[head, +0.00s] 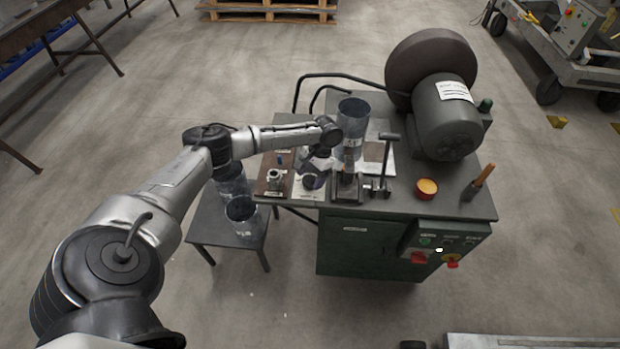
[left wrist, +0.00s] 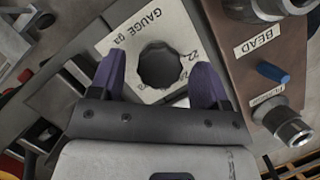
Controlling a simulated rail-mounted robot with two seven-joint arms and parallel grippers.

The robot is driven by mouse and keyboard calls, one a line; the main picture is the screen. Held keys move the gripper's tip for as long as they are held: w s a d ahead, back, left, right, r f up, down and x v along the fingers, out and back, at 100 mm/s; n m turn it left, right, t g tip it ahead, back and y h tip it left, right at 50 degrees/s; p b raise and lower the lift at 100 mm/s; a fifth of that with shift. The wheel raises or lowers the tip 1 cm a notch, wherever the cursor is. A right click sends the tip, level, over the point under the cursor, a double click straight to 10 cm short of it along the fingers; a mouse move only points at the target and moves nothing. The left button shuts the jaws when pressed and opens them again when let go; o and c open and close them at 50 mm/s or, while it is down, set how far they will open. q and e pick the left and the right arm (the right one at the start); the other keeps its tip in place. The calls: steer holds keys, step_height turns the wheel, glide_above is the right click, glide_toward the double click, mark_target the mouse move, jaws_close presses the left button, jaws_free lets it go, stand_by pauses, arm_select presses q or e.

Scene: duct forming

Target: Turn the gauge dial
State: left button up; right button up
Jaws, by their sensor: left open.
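The gauge dial is a dark, scalloped round knob (left wrist: 160,66) on a white plate marked GAUGE (left wrist: 125,42) in the left wrist view. My left gripper (left wrist: 157,72) has two purple fingers, open, one on each side of the dial. A gap shows between the dial and each finger, so neither seems to touch it. In the head view the left gripper (head: 315,172) is over the left front part of the green machine's top, at the white plate (head: 301,190). The dial is mostly hidden there by the gripper. My right gripper is not in view.
Beside the plate is a brown panel (left wrist: 232,55) with a BEAD label, a blue knob (left wrist: 272,72) and a metal fitting (left wrist: 287,125). A clear cylinder (head: 352,125) and a T-handled post (head: 384,165) stand close right of the gripper. A large motor (head: 443,115) is farther right.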

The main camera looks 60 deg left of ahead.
arm_select(q)
steer(key=shift+s+f, duration=0.1)
steer(key=shift+f, duration=0.2)
steer(key=c, duration=0.9)
